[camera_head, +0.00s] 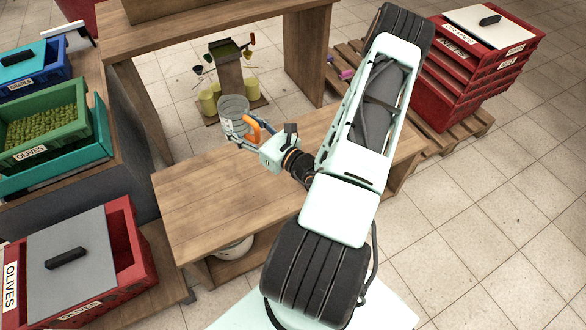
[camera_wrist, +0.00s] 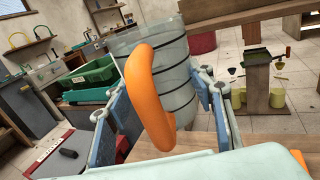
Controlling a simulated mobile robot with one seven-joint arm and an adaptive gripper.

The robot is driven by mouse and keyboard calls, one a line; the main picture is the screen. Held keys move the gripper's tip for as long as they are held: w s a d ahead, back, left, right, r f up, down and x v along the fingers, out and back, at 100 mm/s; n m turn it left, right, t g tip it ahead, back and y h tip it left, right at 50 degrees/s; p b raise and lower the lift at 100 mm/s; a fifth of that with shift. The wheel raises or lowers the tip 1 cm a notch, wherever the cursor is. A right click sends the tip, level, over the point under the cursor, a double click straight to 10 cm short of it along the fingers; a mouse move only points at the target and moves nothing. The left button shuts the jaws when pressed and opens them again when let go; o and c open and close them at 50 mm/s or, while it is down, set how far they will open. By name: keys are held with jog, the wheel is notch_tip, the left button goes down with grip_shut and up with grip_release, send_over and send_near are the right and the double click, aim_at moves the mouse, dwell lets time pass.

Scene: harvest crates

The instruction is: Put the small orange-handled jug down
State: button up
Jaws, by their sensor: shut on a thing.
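The small orange-handled jug (camera_head: 232,106) is clear and ribbed, with an orange handle (camera_head: 252,128) turned toward my wrist. My gripper (camera_head: 246,130) is shut on the jug. In the wrist view the jug (camera_wrist: 178,92) looks nearly upright between the blue-padded fingers, and its orange handle (camera_wrist: 150,95) stands in front of it. In the head view the jug appears over the far edge of the low wooden table (camera_head: 205,200). I cannot tell its height above the wood.
A red olives crate (camera_head: 135,255) is at the lower left, green crates (camera_head: 100,140) at the left, and stacked red crates (camera_head: 455,90) at the right.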

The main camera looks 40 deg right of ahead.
jog(key=s+d+f+m+h+b, duration=0.25)
jog(key=s+d+f+b, duration=0.35)
jog(key=f, duration=0.5)
jog(key=s+d+f+m+h+b, duration=0.1)
jog(key=s+d+f+h+b, duration=0.35)
jog(key=d+f, duration=0.5)
jog(key=shift+m+y, duration=0.25)
jog(key=shift+y, duration=0.05)
jog(key=w+f+b, duration=0.1)
jog(key=w+f, duration=0.2)
jog(key=w, duration=0.1)
jog(key=w+a+f+b, duration=0.1)
jog(key=w+f+b, duration=0.1)
jog(key=w, duration=0.3)
jog(key=w+f+b, duration=0.1)
jog(key=w+f, duration=0.3)
jog(key=shift+w+a+f, duration=0.15)
jog(key=shift+w+f, duration=0.2)
jog(key=shift+w, duration=0.05)
jog(key=shift+w+f+b, duration=0.35)
jog(key=shift+f, duration=0.1)
jog(key=shift+w+f+b, duration=0.1)
jog(key=shift+f+b, duration=0.35)
jog(key=shift+f, duration=1.05)
jog(key=shift+f, duration=0.25)
jog(key=o, duration=1.2)
jog(key=shift+r, duration=0.15)
